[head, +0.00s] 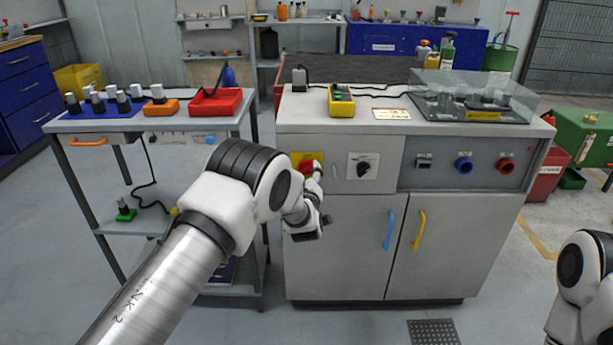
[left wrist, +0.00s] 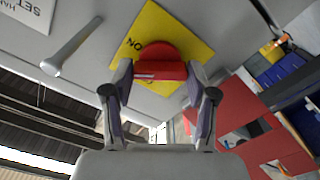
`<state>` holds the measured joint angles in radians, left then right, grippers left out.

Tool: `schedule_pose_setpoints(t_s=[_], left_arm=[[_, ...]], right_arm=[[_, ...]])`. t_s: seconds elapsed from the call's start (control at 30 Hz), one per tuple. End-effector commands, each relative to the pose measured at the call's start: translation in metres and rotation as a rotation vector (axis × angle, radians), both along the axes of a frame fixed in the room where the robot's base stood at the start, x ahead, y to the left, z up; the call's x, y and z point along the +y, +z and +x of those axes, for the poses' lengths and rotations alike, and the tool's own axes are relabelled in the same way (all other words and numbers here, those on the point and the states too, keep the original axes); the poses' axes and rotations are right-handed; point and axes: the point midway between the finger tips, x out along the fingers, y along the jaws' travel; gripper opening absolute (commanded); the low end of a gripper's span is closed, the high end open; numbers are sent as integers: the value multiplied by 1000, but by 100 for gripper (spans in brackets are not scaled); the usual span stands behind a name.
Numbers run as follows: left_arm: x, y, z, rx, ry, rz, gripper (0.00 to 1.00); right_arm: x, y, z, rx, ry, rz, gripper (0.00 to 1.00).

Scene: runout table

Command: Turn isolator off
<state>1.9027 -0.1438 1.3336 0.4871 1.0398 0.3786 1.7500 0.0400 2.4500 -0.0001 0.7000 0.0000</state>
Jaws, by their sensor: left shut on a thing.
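The isolator is a red rotary handle (head: 307,168) on a yellow plate (head: 295,158), at the left of the grey cabinet's front panel. In the left wrist view the red handle (left wrist: 160,68) sits on the yellow plate (left wrist: 197,50), which carries black lettering, partly hidden. My left gripper (head: 317,172) is at the handle. In the left wrist view the left gripper (left wrist: 160,74) has one finger on each side of the handle's bar and is shut on it. My right gripper is out of view; only part of the right arm shows at the lower right.
A black selector knob (head: 364,168) on a white plate is just right of the isolator. A blue socket (head: 463,165) and a red socket (head: 505,166) are further right. A yellow meter (head: 341,99) and a clear cover (head: 480,92) are on the cabinet top. A trolley (head: 70,125) stands at left.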

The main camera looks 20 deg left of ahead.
Motion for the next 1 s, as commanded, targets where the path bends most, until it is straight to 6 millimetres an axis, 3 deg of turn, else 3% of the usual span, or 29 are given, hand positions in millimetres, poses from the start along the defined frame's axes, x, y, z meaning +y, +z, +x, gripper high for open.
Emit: schedule_pose_setpoints(t_s=[0.7,1.0], left_arm=[[0,-2,0,-186,1,-645,23],[1,-1,0,-244,1,-845,23]], right_arm=[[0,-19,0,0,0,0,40],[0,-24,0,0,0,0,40]])
